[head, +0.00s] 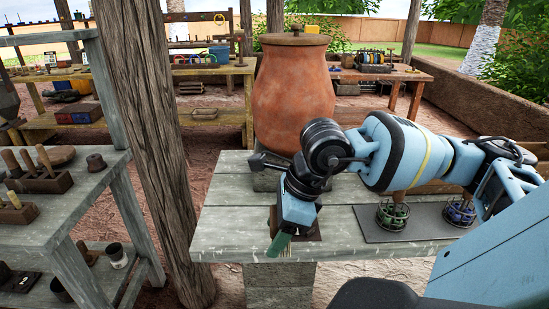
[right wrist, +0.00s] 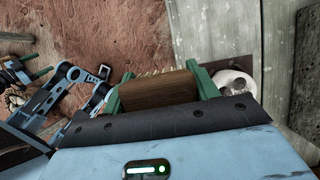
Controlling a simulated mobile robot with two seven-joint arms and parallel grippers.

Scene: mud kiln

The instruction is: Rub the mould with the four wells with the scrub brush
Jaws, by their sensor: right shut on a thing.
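My right gripper (head: 281,243) is over the front edge of the grey plank table (head: 225,230). In the right wrist view its green fingers (right wrist: 157,90) are shut on the brown wooden block of the scrub brush (right wrist: 158,89), with pale bristles showing along its far edge. A dark brown flat piece (head: 313,225), perhaps the mould, lies on the table beside and partly behind the gripper. Its wells are hidden, and I cannot tell whether the brush touches it. Part of my left arm shows in the right wrist view with green fingertips (right wrist: 32,75), too small to read.
A big clay jar (head: 294,95) stands at the back of the table. A dark mat (head: 375,229) with wire-caged pieces (head: 392,215) lies right, under my arm. A wooden post (head: 150,130) and a shelf of tools (head: 75,185) stand left. The table's left part is clear.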

